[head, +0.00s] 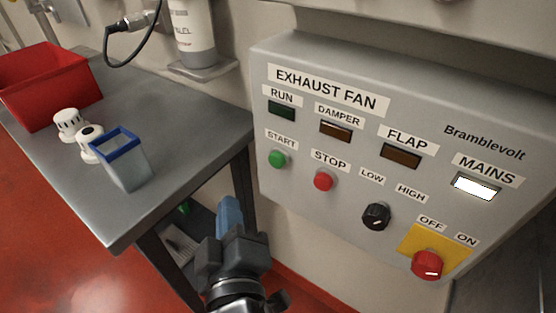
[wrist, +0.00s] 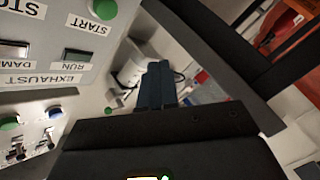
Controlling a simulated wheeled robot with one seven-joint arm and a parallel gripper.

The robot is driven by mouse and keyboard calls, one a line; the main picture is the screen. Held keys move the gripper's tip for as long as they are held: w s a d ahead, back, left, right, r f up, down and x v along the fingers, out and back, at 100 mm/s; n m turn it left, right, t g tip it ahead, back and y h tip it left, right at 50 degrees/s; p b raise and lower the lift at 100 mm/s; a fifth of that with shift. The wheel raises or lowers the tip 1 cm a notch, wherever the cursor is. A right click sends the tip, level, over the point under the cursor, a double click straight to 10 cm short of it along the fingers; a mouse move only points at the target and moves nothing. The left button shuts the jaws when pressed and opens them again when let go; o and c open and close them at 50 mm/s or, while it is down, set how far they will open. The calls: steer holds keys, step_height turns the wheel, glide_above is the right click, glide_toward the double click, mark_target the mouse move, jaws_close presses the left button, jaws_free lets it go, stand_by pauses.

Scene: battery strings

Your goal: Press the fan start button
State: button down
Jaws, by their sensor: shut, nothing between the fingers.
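The green START button (head: 278,158) sits at the left of the grey exhaust fan panel (head: 350,75), under the dark RUN lamp (head: 282,111). The red STOP button (head: 323,181) is to its right. In the wrist view, the START button (wrist: 103,9) shows at the top edge, beside its label. My gripper (head: 229,212) is shut and empty, with blue fingers together. In the head view it appears below and left of the START button, apart from it. In the wrist view, the fingertips (wrist: 158,68) appear right of the panel, touching nothing visible.
The MAINS lamp (head: 475,187) is lit white; the DAMPER lamp (head: 335,131) and FLAP lamp (head: 400,155) are dark amber. A black knob (head: 376,217) and red rotary switch (head: 428,265) sit lower right. A metal table (head: 190,130) at left holds a red bin (head: 50,85) and blue-rimmed container (head: 122,160).

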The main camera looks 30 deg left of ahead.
mark_target(277, 159)
steer(key=w+p, duration=0.5)
steer(key=w, duration=0.3)
steer(key=shift+w+d, duration=0.35)
steer(key=shift+w, duration=0.05)
stand_by(1.1)
stand_by(0.9)
steer(key=shift+w+p, duration=0.4)
steer(key=shift+p, duration=0.15)
